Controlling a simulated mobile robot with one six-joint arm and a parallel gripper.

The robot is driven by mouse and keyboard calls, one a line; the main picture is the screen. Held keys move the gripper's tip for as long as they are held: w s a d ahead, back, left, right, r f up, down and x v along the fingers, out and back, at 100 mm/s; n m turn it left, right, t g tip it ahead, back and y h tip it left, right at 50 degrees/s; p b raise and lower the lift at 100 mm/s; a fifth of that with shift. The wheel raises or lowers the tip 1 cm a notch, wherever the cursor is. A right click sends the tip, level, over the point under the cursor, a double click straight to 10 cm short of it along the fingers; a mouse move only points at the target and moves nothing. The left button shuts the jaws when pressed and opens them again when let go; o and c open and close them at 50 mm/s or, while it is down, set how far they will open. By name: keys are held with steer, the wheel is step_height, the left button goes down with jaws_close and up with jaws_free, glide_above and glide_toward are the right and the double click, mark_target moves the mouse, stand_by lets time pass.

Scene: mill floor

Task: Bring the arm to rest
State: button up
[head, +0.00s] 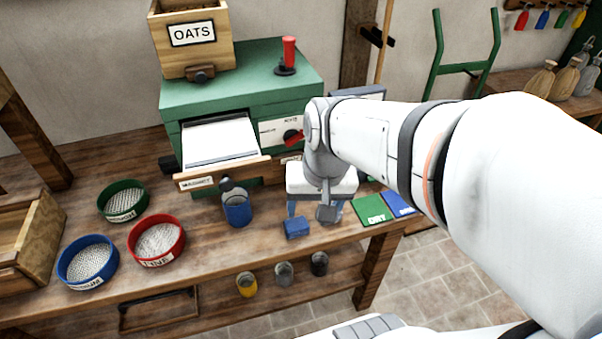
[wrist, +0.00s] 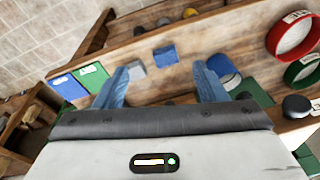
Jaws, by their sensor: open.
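My gripper (head: 316,209) hangs over the front right part of the wooden bench (head: 190,268), fingers pointing down. In the wrist view, its two blue fingers (wrist: 160,88) are spread apart with nothing held between them. A small blue block (head: 297,228) lies on the bench just by the fingers; it also shows in the wrist view (wrist: 165,56) beyond the gap. A small grey piece (head: 326,214) is beside it, partly behind a finger in the head view. My white arm reaches in from the right and hides part of the bench and wall.
A green mill (head: 240,88) with an oats box (head: 188,56) stands behind to the left. A blue cup (head: 237,212) stands left of my gripper. Green (head: 123,213), red (head: 157,253) and blue (head: 88,275) sieves lie farther left. Green (head: 374,210) and blue (head: 398,203) cards lie to the right.

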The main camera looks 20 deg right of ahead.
steer(key=s+n, duration=0.2)
steer(key=shift+r+n+t+h, duration=0.3)
steer(key=shift+r, duration=0.1)
stand_by(0.9)
